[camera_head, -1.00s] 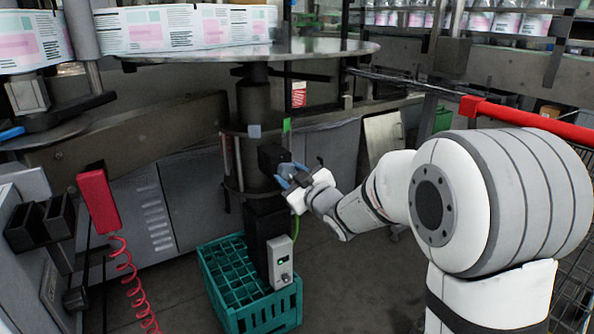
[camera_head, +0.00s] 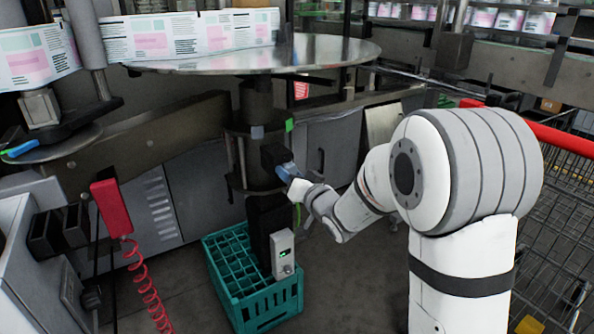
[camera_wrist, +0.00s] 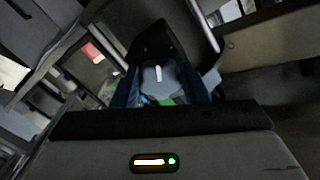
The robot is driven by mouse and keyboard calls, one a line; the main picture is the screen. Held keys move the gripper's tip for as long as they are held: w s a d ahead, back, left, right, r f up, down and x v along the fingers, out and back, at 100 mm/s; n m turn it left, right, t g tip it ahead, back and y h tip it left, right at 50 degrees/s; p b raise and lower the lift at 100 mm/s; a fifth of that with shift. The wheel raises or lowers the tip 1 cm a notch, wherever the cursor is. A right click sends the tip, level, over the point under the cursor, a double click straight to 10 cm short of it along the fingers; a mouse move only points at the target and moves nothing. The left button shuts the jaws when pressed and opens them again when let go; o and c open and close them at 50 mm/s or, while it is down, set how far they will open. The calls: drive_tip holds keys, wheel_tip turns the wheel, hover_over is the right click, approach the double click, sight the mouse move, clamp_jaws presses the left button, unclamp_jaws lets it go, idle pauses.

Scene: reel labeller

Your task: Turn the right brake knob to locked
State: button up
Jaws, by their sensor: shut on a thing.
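The brake knob (camera_wrist: 160,80) shows in the wrist view as a grey-blue disc with a white line on its face. The line is close to upright in that picture. The knob sits against a black block (camera_head: 272,155) on the dark column below the round metal table. My gripper (camera_head: 287,172) is at the knob in the head view, its blue fingers shut on it. In the wrist view the fingers of my gripper (camera_wrist: 172,98) stand on both sides of the knob. A green patch (camera_head: 289,125) is on the column above the block. I cannot read any lock marking.
A green crate (camera_head: 252,322) stands on the floor below. A grey box (camera_head: 282,254) with a small green display hangs low on the column. The round metal table (camera_head: 250,66) overhangs the knob. A red-handled cart (camera_head: 560,138) stands at right.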

drive_tip(key=m+p, duration=0.1)
drive_tip(key=m, duration=0.3)
drive_tip(key=shift+w+r+p, duration=0.1)
drive_tip(key=shift+r+p, duration=0.25)
drive_tip(key=shift+p, duration=0.05)
drive_tip(key=shift+m+p, duration=0.35)
drive_tip(key=shift+m, duration=0.65)
drive_tip(key=shift+f, duration=0.15)
drive_tip(key=o, duration=1)
drive_tip(key=shift+f, duration=0.1)
drive_tip(key=shift+c, duration=0.2)
drive_tip(key=p+v, duration=0.1)
drive_tip(key=v, duration=0.7)
